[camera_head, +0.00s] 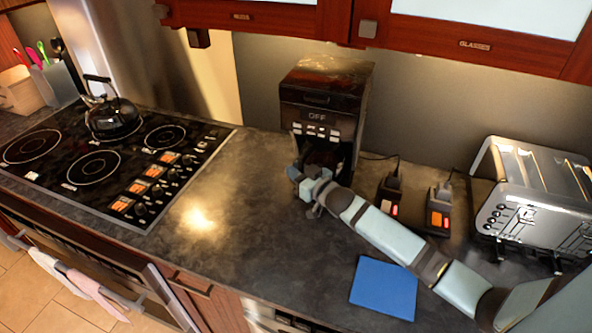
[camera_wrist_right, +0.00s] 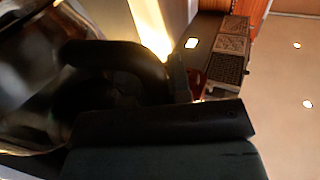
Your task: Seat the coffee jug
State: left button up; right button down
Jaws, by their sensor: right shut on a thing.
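The coffee maker (camera_head: 325,105) stands against the back wall, with "OFF" on its display. In the right wrist view the coffee jug (camera_wrist_right: 30,85) fills the left side, glassy and dark, with a black handle (camera_wrist_right: 115,55). My right gripper (camera_head: 308,185) is at the front of the coffee maker's lower opening and is shut on the jug's handle; its finger shows large in the wrist view (camera_wrist_right: 160,125). In the head view the jug is mostly hidden by the gripper and dark opening, so I cannot tell whether it rests on the base. My left gripper is not in view.
A toaster (camera_head: 535,205) stands farther right. A blue mat (camera_head: 384,288) lies in front. A kettle (camera_head: 112,115) is on the stove. Counter left of the gripper is clear.

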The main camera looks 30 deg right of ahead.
jog(key=shift+f, duration=0.15)
dwell(0.7)
jog(key=c, duration=1)
grip_release()
jog(key=b+v, duration=0.2)
jog(key=v, duration=1.2)
jog(key=shift+a, duration=0.15)
